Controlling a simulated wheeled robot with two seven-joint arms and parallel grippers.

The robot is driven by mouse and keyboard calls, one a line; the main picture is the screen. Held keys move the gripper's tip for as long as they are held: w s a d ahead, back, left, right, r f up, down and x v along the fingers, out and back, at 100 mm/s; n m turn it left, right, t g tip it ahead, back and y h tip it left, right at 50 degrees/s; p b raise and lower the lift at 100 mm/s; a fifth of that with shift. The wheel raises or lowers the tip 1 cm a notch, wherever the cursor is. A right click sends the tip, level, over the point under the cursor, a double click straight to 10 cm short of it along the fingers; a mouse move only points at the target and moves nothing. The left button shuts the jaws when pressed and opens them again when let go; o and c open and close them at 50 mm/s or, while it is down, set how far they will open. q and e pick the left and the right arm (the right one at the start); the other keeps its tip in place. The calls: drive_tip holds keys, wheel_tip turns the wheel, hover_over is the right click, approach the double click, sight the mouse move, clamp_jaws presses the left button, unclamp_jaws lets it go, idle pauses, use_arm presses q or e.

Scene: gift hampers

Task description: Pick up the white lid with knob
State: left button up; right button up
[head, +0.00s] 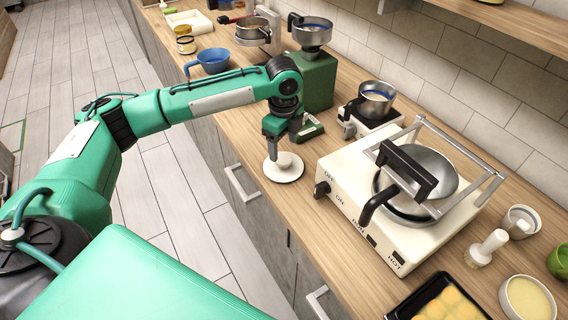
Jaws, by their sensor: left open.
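The white lid with knob (284,172) lies on the wooden counter near its front edge, left of the white cooker. It is round and flat, with a pale knob at its middle. My left gripper (283,146) points down right above the lid, its fingers open around or just over the knob. The fingertips partly hide the knob, so I cannot tell whether they touch it. My right gripper is not in view.
The white cooker (352,214) with a steel pan (424,168) and a metal frame stands to the right. A green grinder (318,82) stands behind the gripper. A blue bowl (213,60) sits further left. A black tray (410,307) is at the front right.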

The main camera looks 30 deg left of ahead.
sight(283, 158)
use_arm(q)
wheel_tip(283, 158, down, 2)
drive_tip(key=shift+f+p, duration=0.1)
drive_tip(key=shift+p, duration=0.3)
wheel_tip(283, 158, down, 3)
drive_tip(key=shift+w+a+f+p, duration=0.1)
drive_tip(key=shift+w+f+p, duration=0.05)
drive_tip(key=shift+p, duration=0.2)
drive_tip(key=shift+f, duration=0.15)
drive_tip(key=c, duration=1.1)
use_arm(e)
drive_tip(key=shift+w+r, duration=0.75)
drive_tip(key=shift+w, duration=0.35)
use_arm(q)
drive_tip(key=shift+c, duration=0.2)
